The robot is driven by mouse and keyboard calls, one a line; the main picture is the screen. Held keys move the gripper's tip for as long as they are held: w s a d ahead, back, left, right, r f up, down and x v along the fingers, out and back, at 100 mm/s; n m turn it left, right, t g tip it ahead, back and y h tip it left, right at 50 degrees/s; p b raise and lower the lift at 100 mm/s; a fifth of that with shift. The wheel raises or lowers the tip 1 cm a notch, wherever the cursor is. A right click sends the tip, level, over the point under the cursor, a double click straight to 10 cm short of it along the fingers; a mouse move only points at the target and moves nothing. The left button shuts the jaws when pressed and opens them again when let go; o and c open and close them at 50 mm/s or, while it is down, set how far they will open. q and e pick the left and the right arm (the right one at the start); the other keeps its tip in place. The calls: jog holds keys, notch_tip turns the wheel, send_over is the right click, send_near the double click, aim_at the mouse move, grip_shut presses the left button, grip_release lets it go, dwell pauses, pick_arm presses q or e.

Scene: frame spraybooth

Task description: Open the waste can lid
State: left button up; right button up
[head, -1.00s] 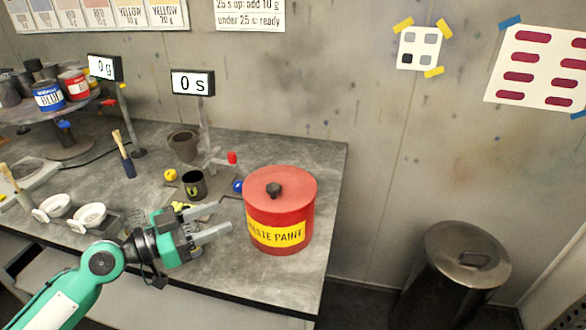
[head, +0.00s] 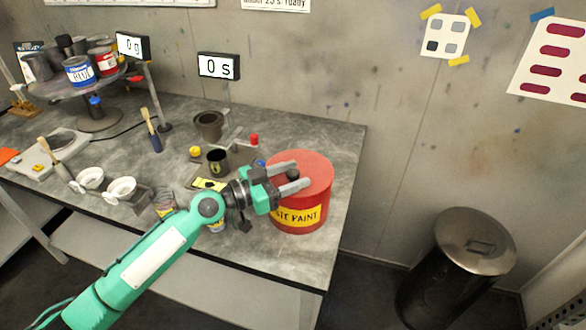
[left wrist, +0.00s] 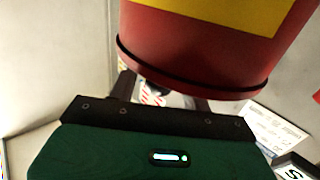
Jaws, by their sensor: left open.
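The red waste can (head: 299,218) stands on the grey bench near its right end, with a yellow "WASTE PAINT" label partly covered by my gripper. Its red lid (head: 317,165) is on, with a dark knob (head: 292,174) on top. My left gripper (head: 302,175) is open, and in the head view its fingers appear on either side of the knob. Whether they touch it I cannot tell. In the left wrist view the can (left wrist: 205,48) fills the upper part and hides the fingertips. My right gripper is not in view.
White bowls (head: 121,188) and a paint carousel (head: 75,89) are further left. A metal bin (head: 463,262) stands on the floor at right.

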pick_arm(q)
jog(key=shift+w+d, duration=0.15)
jog(key=shift+d, duration=0.1)
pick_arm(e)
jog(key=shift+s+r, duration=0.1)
